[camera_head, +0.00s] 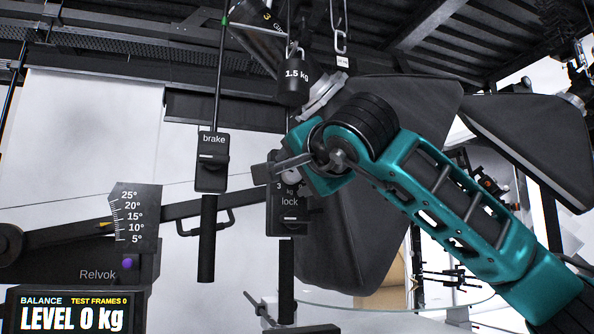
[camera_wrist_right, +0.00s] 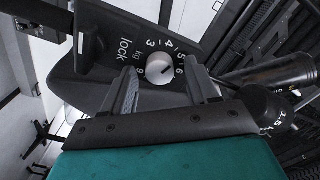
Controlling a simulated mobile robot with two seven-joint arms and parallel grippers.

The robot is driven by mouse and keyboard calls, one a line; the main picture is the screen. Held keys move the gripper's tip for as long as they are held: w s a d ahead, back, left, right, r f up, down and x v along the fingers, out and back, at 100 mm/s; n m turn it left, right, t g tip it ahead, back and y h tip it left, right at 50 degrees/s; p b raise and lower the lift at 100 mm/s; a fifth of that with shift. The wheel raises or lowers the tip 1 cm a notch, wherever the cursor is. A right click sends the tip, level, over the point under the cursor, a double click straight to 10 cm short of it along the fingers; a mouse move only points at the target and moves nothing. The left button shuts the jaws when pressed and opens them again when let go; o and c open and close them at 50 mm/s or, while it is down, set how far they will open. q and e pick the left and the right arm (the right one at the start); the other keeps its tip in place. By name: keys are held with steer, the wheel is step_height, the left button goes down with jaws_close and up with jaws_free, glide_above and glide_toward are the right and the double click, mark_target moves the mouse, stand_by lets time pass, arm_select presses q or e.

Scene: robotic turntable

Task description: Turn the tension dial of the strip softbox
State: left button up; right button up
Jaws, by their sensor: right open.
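The tension dial (camera_wrist_right: 160,68) is a small white round knob with a dark pointer mark, on a dark panel (camera_wrist_right: 115,40) marked with numbers, "kg" and "lock". In the head view the dial (camera_head: 291,177) is partly hidden by my right gripper (camera_head: 288,166). In the wrist view my right gripper (camera_wrist_right: 166,88) is open, with one finger on each side of the dial; contact cannot be told. A large dark softbox (camera_head: 345,235) hangs behind the panel in the head view. My left gripper is not in view.
A 1.5 kg weight (camera_head: 294,84) hangs just above my right gripper. A "brake" block (camera_head: 212,163) on a rod stands to the left, with an angle scale (camera_head: 135,217) and a display (camera_head: 70,312) reading LEVEL 0 kg. Another softbox (camera_head: 535,135) is at right.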

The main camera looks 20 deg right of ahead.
steer(key=shift+w, duration=0.25)
steer(key=c, duration=1)
